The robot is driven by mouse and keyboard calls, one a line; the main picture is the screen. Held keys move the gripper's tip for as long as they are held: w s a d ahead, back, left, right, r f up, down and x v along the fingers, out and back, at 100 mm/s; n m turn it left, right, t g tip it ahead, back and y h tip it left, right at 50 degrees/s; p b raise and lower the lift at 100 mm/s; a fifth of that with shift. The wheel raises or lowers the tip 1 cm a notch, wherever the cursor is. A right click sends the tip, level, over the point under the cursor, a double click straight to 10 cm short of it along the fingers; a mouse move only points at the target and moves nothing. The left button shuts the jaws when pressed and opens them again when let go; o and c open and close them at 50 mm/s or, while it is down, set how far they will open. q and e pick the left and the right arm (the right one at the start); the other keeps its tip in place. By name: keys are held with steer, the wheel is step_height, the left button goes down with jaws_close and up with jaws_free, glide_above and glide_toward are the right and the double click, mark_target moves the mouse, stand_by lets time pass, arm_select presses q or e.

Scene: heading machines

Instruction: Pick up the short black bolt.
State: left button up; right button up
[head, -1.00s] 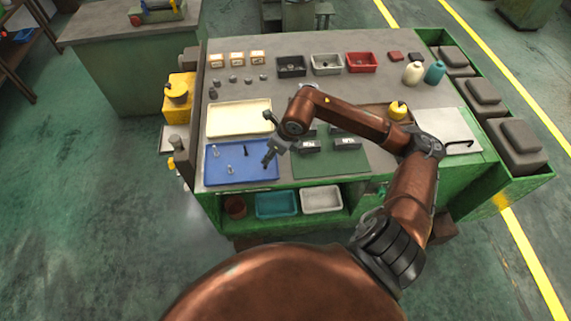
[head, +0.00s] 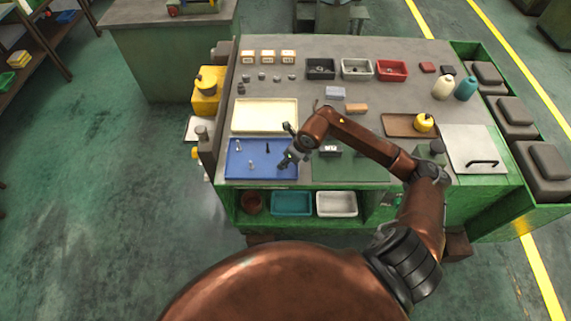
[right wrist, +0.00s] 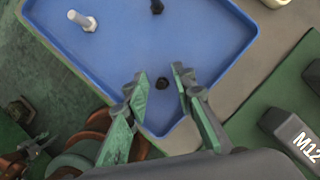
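A blue tray (head: 262,173) holds bolts near the left front of the bench. In the right wrist view, a small black bolt (right wrist: 162,83) stands near the tray's corner, seen almost end-on, so its length is hard to tell. My right gripper (right wrist: 159,76) is open, with its fingertips on either side of this bolt and no clear contact. In the head view the right gripper (head: 284,162) covers that spot. Another black bolt (head: 267,148) stands farther back and is cut off in the wrist view (right wrist: 157,6). A silver bolt (right wrist: 82,20) stands to the left. My left gripper is out of view.
A cream tray (head: 264,115) lies behind the blue tray. A green mat (head: 350,172) with dark blocks marked with labels, one reading M12 (right wrist: 300,140), is to the right. Black, grey and red bins (head: 391,70) stand at the back. The tray's rim is close to the gripper.

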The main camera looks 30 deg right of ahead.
jaws_close()
steer(key=shift+r, duration=0.1)
